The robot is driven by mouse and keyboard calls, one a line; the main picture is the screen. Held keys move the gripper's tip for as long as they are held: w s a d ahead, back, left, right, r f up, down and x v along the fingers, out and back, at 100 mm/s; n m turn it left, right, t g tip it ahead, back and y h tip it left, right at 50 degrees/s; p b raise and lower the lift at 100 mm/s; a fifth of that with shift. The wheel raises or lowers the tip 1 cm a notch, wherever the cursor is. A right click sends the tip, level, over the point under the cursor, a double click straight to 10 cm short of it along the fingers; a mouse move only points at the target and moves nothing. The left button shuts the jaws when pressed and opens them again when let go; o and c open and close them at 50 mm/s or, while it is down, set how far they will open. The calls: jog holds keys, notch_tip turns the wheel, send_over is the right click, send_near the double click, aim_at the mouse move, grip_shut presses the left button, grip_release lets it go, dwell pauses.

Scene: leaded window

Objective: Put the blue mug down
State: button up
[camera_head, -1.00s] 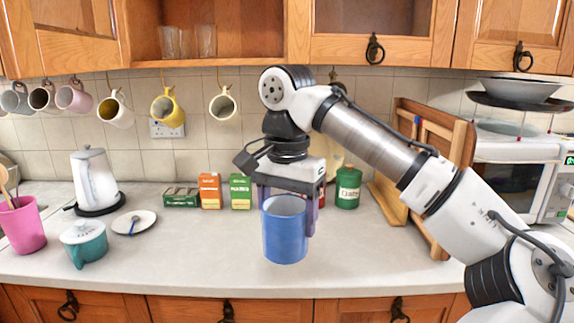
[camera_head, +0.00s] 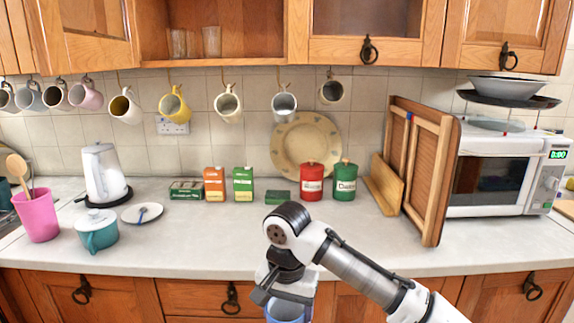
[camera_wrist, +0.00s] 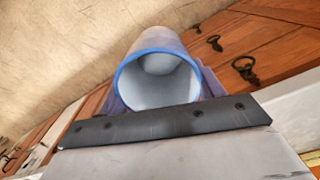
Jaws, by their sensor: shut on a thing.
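The blue mug (camera_head: 284,310) shows at the bottom edge of the head view, in front of the lower cabinets and below the worktop's front edge. Its lower part is cut off by the frame. In the wrist view the mug (camera_wrist: 160,80) is seen into its empty, pale inside with a blue rim. My gripper (camera_head: 288,300) is shut on the mug, with a purple finger (camera_wrist: 212,82) against its side. The worktop (camera_head: 220,240) lies behind and above the mug in the head view; they are apart.
A teal pot (camera_head: 97,232), small plate (camera_head: 142,213), pink pot (camera_head: 38,215) and kettle (camera_head: 103,175) stand at left. Boxes (camera_head: 214,184) and red and green canisters (camera_head: 312,182) line the back. A wooden rack (camera_head: 425,180) and microwave (camera_head: 492,175) stand right. The worktop's front middle is clear.

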jog(key=f+n, duration=0.1)
jog(key=f, duration=1.3)
jog(key=f+n, duration=0.1)
jog(key=f, duration=1.3)
jog(key=f+n, duration=0.1)
jog(key=f, duration=1.2)
jog(key=shift+s+f+n, duration=0.3)
jog(key=shift+s+f, duration=0.05)
jog(key=shift+f, duration=0.05)
jog(key=shift+c, duration=0.2)
jog(key=shift+w+r, duration=0.15)
jog(key=shift+r, duration=0.05)
jog(key=shift+a+f, duration=0.1)
jog(key=shift+a, duration=0.15)
jog(key=shift+d, duration=0.3)
